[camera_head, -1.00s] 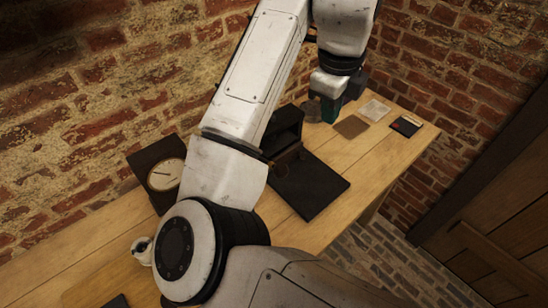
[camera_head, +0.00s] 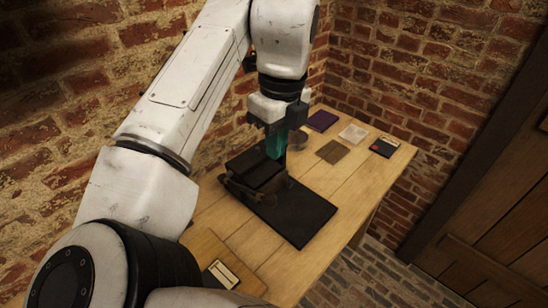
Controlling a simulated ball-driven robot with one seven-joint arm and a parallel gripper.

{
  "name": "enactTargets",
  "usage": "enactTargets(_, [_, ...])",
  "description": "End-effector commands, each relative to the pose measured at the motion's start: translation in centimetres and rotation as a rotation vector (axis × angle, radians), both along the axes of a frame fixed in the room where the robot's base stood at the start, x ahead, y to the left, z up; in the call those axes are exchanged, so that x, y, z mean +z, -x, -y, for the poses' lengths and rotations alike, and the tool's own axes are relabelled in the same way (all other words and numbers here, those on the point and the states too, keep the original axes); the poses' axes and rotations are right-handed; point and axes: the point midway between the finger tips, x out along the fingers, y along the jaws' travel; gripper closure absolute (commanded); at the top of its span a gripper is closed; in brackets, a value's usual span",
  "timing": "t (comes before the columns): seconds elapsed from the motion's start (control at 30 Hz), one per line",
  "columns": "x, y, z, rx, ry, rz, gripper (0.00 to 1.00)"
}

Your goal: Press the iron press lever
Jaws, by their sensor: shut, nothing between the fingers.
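The black iron press (camera_head: 256,171) stands on the wooden table, left of a flat black plate (camera_head: 297,213). I cannot pick out its lever clearly; part of the press lies behind or under my gripper. My gripper (camera_head: 277,146) points down over the back of the press, with dark and teal parts at its end. It is shut and empty. I cannot tell whether its tip touches the press.
Behind my gripper are a clear glass jar (camera_head: 298,128), a purple piece (camera_head: 322,121), a brown square (camera_head: 333,152), a pale square (camera_head: 353,133) and a dark card (camera_head: 384,147). A wooden board (camera_head: 205,252) lies near left. Brick walls close the back.

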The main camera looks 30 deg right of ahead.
Motion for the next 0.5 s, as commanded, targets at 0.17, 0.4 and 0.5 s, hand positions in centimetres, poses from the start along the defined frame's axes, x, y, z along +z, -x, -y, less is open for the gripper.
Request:
enactTargets(0.17, [-3.1,-0.1,-0.2,0.001,0.001,-0.003,1.0])
enactTargets(0.4, [-7.8,-0.3,-0.4,0.001,0.001,-0.003,1.0])
enactTargets(0.5, [-9.4,-0.4,-0.5,0.001,0.0,-0.002,1.0])
